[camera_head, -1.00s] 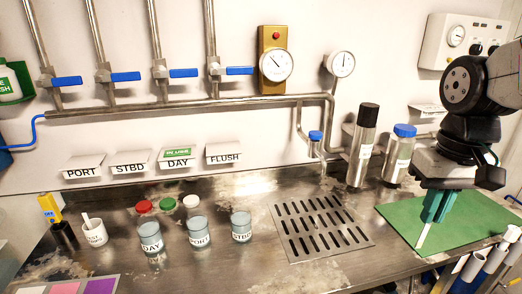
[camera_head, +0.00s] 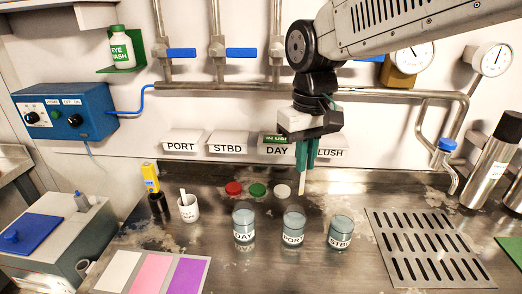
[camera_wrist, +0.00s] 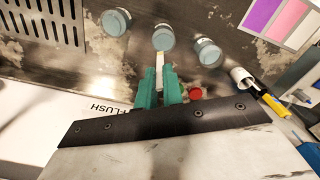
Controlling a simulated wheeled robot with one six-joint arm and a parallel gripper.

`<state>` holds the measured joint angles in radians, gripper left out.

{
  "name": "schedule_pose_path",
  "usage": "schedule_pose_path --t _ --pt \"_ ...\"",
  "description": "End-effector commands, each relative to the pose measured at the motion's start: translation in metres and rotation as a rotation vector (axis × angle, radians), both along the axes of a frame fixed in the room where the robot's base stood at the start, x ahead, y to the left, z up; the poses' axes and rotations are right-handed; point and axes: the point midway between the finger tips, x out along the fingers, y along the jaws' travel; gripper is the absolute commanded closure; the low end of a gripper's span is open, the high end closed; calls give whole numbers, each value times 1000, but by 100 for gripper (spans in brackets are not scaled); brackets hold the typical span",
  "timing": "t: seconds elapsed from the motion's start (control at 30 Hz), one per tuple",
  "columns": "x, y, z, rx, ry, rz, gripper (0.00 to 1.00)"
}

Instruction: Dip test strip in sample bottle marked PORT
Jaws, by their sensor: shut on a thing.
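My gripper (camera_head: 304,158) has green fingers and is shut on a white test strip (camera_head: 302,183), which points down. The strip also shows in the wrist view (camera_wrist: 159,66), between the fingers. The sample bottle marked PORT (camera_head: 293,228) stands open on the steel counter, in the middle of three bottles. The strip hangs above and behind it in the head view, clear of the bottle. In the wrist view the strip's tip lines up with the middle bottle (camera_wrist: 163,38). The DAY bottle (camera_head: 244,226) stands to the left and the STBD bottle (camera_head: 341,233) to the right.
Red (camera_head: 233,188), green (camera_head: 258,189) and white (camera_head: 283,191) caps lie behind the bottles. A white cup (camera_head: 188,209) and a coloured chart (camera_head: 152,272) are at the left. A drain grate (camera_head: 430,248) is at the right. Wall label holders (camera_head: 228,144) are behind.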

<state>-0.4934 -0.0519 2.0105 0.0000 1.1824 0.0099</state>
Motion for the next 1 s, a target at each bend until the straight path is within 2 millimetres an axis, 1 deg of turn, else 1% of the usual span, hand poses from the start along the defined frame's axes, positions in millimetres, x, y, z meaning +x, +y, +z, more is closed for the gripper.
schedule_pose_path --t 0.17,0.27,1.0 --pt "-1 1 -4 0 1 2 100" --pt "-1 3 -9 0 1 5 100" --pt "-1 3 -61 -1 2 6 100"
